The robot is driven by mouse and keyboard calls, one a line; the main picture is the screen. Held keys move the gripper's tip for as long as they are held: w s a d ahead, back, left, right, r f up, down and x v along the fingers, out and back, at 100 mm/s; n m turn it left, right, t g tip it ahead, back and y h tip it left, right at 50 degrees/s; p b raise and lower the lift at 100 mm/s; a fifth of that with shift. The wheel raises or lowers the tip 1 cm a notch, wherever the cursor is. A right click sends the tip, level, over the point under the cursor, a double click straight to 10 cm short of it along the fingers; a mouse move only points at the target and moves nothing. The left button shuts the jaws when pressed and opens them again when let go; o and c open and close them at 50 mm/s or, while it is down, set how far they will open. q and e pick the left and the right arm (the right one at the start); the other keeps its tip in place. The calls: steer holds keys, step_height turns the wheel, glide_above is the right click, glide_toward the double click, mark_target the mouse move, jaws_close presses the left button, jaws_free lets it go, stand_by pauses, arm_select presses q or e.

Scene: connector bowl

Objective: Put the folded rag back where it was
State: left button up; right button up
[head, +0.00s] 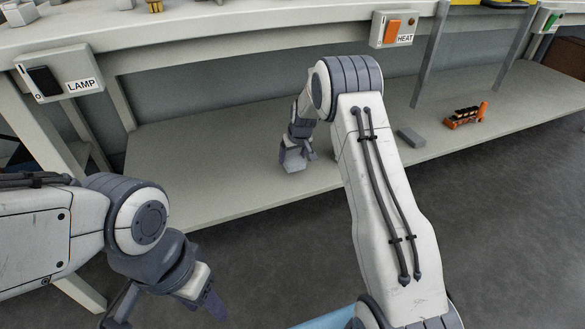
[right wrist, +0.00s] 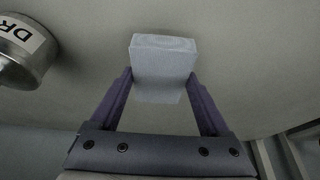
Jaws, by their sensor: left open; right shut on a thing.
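The folded rag shows as a pale grey, block-like bundle (right wrist: 163,65) in the right wrist view. My right gripper (right wrist: 160,88) is shut on it, with one finger on each side. In the head view the rag (head: 293,160) is low over the shelf under the bench; I cannot tell whether it touches the shelf. My right gripper (head: 298,150) points down there, partly hidden by its own wrist. My left gripper (head: 168,307) is open and empty at the lower left, in front of the shelf and away from the rag.
The lower shelf (head: 215,150) is bare left of the rag. To the right lie a grey block (head: 411,137) and an orange item with dark pieces (head: 465,116). A metal can (right wrist: 25,50) with a partly visible label stands near the rag. LAMP (head: 62,80) and HEAT (head: 393,30) boxes are on the bench front.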

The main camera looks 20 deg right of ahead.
step_height(320, 180, down, 4)
steer(key=shift+r+b, duration=0.1)
steer(key=shift+b, duration=1.1)
steer(key=shift+r, duration=0.1)
steer(key=o, duration=1.2)
steer(key=shift+c, duration=0.2)
